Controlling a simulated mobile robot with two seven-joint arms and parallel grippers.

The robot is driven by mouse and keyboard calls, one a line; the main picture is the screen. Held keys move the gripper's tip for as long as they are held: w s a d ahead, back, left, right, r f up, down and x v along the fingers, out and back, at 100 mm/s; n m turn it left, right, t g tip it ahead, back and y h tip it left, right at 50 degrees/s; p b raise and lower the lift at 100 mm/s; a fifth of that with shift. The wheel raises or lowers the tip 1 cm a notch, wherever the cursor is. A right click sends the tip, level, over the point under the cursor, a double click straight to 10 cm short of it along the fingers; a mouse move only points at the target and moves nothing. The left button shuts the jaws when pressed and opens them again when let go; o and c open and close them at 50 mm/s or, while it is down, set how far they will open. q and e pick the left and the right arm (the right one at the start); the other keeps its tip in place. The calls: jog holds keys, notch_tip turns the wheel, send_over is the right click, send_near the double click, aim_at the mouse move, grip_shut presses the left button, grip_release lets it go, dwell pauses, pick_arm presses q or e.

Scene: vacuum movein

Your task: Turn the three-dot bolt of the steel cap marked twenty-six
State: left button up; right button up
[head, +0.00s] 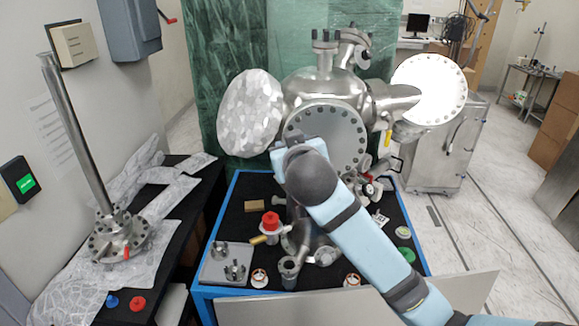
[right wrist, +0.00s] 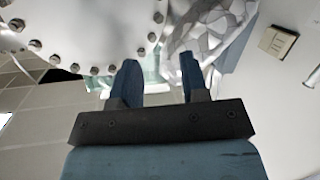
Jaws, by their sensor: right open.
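A steel vacuum chamber (head: 318,88) stands at the back of the blue-framed table. Its front carries a round steel cap (head: 345,135), partly hidden behind my right arm. No number or dot marks are legible, so I cannot tell which cap is twenty-six or which bolt has three dots. My right gripper (right wrist: 158,78) is open and empty, its two blue fingers apart. In the right wrist view, a pale round flange (right wrist: 85,25) with several rim bolts lies beyond and left of the fingers. In the head view the fingertips are hidden behind my arm. My left gripper is out of view.
A foil-covered disc (head: 250,112) is left of the front cap; a bright round flange (head: 430,90) is right. The black-topped table (head: 235,215) holds a red-topped part (head: 270,221) and a grey tray (head: 222,273). A tall pipe (head: 75,140) stands at left.

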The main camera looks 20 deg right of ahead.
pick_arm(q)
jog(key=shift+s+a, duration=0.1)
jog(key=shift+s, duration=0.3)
pick_arm(e)
jog(key=f, duration=0.3)
jog(key=shift+s+a+n+y, duration=0.3)
jog(key=shift+a, duration=0.1)
